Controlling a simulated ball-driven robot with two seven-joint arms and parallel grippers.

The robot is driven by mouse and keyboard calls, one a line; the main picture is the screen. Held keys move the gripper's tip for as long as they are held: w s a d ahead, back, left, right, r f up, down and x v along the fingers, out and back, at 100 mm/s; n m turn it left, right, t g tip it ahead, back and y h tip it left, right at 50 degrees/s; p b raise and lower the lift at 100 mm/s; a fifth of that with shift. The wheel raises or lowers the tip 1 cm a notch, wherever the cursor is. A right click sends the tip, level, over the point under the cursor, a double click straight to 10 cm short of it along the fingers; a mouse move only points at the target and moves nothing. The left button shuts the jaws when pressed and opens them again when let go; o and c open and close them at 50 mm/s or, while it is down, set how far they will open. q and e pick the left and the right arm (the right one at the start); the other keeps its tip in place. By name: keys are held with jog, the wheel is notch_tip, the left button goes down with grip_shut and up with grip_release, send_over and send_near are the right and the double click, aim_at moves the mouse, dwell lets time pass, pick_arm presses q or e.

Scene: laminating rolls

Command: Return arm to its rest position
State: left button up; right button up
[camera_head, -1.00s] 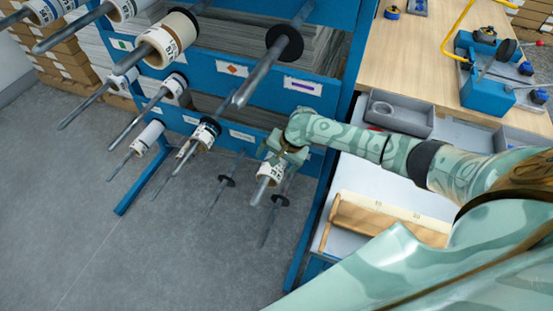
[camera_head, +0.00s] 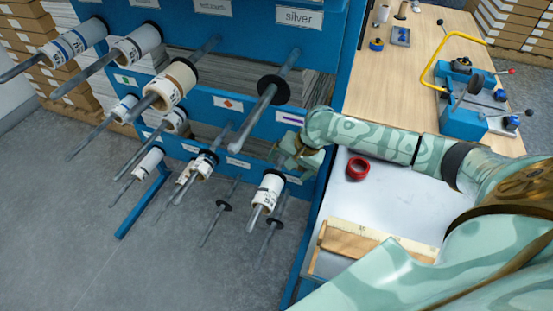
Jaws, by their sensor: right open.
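My right arm comes in from the right, and its green-patterned gripper (camera_head: 297,161) is by the blue rack (camera_head: 336,108). Its fingers are small and partly hidden in the view, but it is open and empty. Just below and left of it, a white roll with a dark end disc (camera_head: 266,193) sits on a low rack spindle. A gap shows between the gripper and this roll. My left gripper is not in view.
Several spindles stick out from the rack, some with white rolls (camera_head: 140,43), one bare with a black disc (camera_head: 273,90). A red ring (camera_head: 357,168) lies on the white surface at right, near a wooden holder (camera_head: 350,243).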

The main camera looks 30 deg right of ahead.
jog(key=shift+s+r, duration=0.1)
jog(key=shift+r, duration=0.15)
